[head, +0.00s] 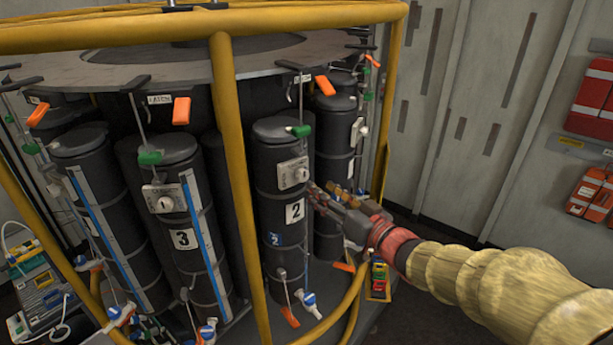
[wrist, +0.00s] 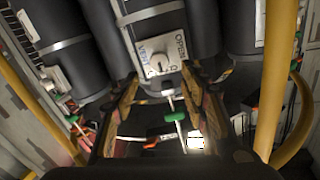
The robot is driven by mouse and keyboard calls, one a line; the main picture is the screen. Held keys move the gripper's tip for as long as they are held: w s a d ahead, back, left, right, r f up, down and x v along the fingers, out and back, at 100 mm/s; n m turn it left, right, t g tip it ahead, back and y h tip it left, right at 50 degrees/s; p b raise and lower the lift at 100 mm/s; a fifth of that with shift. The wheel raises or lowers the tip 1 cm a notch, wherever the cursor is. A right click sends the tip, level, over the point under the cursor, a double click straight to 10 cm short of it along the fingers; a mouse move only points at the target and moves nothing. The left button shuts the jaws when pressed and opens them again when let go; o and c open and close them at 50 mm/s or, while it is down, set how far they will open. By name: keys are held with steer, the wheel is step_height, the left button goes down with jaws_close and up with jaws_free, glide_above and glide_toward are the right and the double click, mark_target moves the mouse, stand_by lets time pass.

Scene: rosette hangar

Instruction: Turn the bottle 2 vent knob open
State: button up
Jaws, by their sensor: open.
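Bottle 2 is the dark cylinder (head: 270,185) with a white "2" label (head: 294,212), standing upright in the rack in the head view. Its vent knob (head: 301,174) sits on a pale plate above that label. In the wrist view the knob (wrist: 159,62) is round and pale, on a plate lettered VENT and OPEN (wrist: 181,46). My gripper (head: 320,194) is beside the bottle, to the right of and a little below the knob. In the wrist view my gripper (wrist: 163,76) is open, its fingers on either side of the knob's line. Contact cannot be told.
A yellow upright rail (head: 236,180) stands left of bottle 2. Bottle 3 (head: 180,205) is beyond it. A green handle (head: 299,131) is above the knob and also shows between my fingers in the wrist view (wrist: 174,116). An orange tag (head: 325,85) hangs above.

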mark_target(305, 177)
steer(key=p+x, duration=0.1)
steer(key=x, duration=0.6)
steer(key=shift+w+a+f+p, duration=0.1)
steer(key=shift+w+a+p, duration=0.1)
steer(key=shift+w+p, duration=0.1)
steer(key=shift+c, duration=0.4)
jaws_close()
